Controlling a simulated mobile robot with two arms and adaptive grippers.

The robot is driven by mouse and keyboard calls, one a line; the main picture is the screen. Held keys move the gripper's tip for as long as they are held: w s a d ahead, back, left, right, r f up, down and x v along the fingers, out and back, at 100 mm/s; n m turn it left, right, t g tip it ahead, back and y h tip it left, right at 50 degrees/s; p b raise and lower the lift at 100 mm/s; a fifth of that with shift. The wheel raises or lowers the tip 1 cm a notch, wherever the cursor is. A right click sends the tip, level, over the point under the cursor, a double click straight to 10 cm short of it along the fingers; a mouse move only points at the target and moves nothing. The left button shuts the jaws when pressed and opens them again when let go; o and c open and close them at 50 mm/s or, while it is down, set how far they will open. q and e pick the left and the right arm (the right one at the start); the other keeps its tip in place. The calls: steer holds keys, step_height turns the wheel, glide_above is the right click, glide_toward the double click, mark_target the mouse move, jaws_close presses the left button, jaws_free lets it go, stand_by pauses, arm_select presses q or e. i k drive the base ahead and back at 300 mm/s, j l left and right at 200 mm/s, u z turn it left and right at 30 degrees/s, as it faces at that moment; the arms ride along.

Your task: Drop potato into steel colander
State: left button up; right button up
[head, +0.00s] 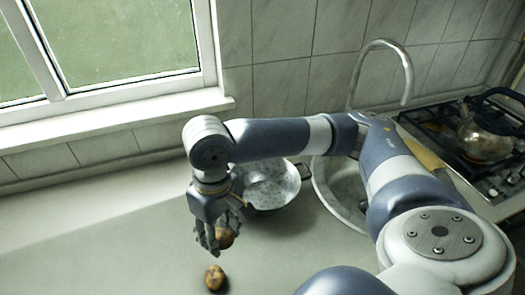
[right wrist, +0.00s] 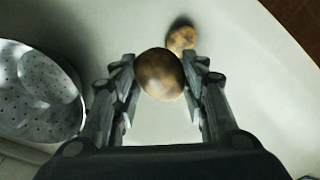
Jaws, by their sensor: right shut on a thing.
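A brown potato (head: 225,238) is between the fingers of my right gripper (head: 221,246), which is shut on it. In the right wrist view the same potato (right wrist: 161,74) sits between the two fingers. A second brown potato (head: 214,278) lies on the counter, just below the gripper in the head view; it also shows in the right wrist view (right wrist: 182,39). The speckled steel colander (head: 268,192) stands behind and to the right of the gripper, partly hidden by my arm. In the right wrist view the colander (right wrist: 35,90) is at the left. My left gripper is out of view.
The sink (head: 342,190) with its tall tap (head: 405,75) lies right of the colander. A kettle (head: 484,138) stands on the stove at the far right. The counter (head: 90,240) is clear on the left, below the window.

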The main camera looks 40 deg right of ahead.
mark_target(267, 199)
steer(key=z, duration=1.25)
